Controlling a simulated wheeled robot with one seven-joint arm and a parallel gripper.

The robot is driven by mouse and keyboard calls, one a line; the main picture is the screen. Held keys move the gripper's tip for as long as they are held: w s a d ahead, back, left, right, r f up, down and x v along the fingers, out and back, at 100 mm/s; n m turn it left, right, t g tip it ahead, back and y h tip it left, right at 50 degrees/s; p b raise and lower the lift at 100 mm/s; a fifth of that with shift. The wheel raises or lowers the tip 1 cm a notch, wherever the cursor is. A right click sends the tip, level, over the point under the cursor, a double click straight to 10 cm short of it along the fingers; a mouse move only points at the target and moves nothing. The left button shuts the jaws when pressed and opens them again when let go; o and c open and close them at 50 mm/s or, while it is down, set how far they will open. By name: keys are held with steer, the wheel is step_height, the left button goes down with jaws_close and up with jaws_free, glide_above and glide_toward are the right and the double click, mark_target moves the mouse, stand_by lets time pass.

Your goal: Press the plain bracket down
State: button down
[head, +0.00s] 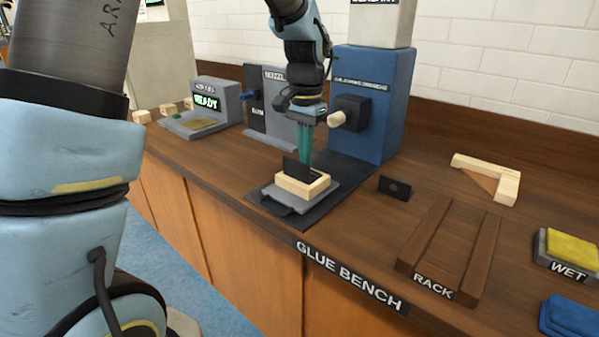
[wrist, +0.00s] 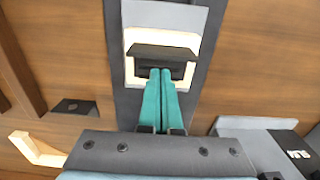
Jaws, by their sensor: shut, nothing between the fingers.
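A plain dark bracket (head: 297,170) stands at the pale wooden frame (head: 314,187), its upright plate rising above the frame. In the wrist view the bracket (wrist: 162,53) lies across the frame (wrist: 131,72), with a darker foot on the near side of its plate. My gripper (head: 305,162) points down over the frame with its teal fingers closed together and empty. In the wrist view the fingertips (wrist: 160,70) overlap the bracket's foot; I cannot tell whether they touch it. The frame sits on a grey plate (head: 325,202). Whether the bracket sits flush is hidden.
A second dark bracket with a round mark (head: 395,187) stands on the bench to the right. Behind the frame is a blue machine (head: 385,90) with a pale nozzle. A wooden rack (head: 418,240), corner piece (head: 490,178) and yellow sponge (head: 573,249) lie further right.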

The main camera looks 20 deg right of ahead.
steer(key=shift+f+b, duration=0.45)
steer(key=shift+f, duration=0.45)
stand_by(0.8)
steer(key=shift+r+p, duration=3.1)
steer(key=shift+r, duration=0.55)
steer(key=shift+f, duration=0.1)
steer(key=a, duration=0.2)
steer(key=w+a+n, duration=0.1)
steer(key=a, duration=0.1)
steer(key=a+n, duration=0.1)
steer(key=a, duration=0.1)
steer(key=shift+w+a+f, duration=0.1)
steer(key=shift+w+f, duration=0.1)
steer(key=shift+w, duration=0.1)
steer(key=s+a+f+n, duration=0.1)
steer(key=a+n, duration=0.3)
steer(key=a, duration=0.8)
steer(key=s+a+f+n+t, duration=0.1)
steer(key=s+a+n, duration=0.3)
steer(key=a, duration=0.8)
steer(key=shift+s+f+n+t, duration=0.3)
steer(key=shift+f+n, duration=0.2)
steer(key=shift+f, duration=0.1)
